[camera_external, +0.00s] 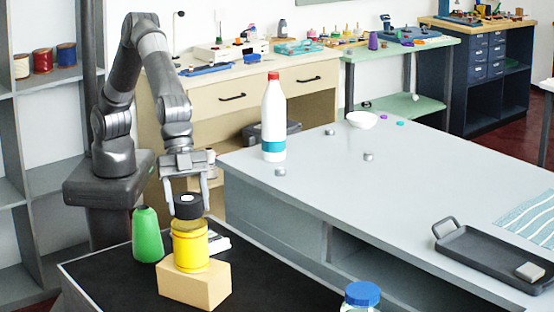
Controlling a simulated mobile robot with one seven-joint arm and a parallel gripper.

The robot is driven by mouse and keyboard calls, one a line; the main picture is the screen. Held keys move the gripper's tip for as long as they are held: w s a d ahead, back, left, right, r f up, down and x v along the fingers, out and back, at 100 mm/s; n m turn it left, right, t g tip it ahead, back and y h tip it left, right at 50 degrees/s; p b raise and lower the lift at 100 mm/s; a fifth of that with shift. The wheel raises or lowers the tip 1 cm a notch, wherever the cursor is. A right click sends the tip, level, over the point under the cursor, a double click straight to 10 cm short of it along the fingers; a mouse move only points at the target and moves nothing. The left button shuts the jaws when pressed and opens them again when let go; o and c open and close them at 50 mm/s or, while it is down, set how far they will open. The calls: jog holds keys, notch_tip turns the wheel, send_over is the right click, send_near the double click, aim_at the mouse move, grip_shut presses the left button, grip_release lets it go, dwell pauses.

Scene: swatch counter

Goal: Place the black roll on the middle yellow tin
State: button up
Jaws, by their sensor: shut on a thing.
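The black roll (188,207) is between the two fingers of my gripper (187,202), which is shut on it. The roll is upright, with a pale hole in its top. Right below it stands a yellow tin (190,249), upright on a tan block (196,287). The roll is at the tin's top; I cannot tell whether it touches the tin or hangs just above it. Only this yellow tin shows clearly near my gripper.
A green cone-like spool (147,236) stands close left of the tin on the black counter top (110,273). A white object (219,243) lies behind it. The grey table (345,190) at right holds a white bottle (273,120), a dark tray (490,258) and small knobs. A blue-lidded jar (362,295) stands in front.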

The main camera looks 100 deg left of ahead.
jog(key=shift+f, duration=1)
jog(key=o, duration=1)
jog(key=shift+f, duration=0.1)
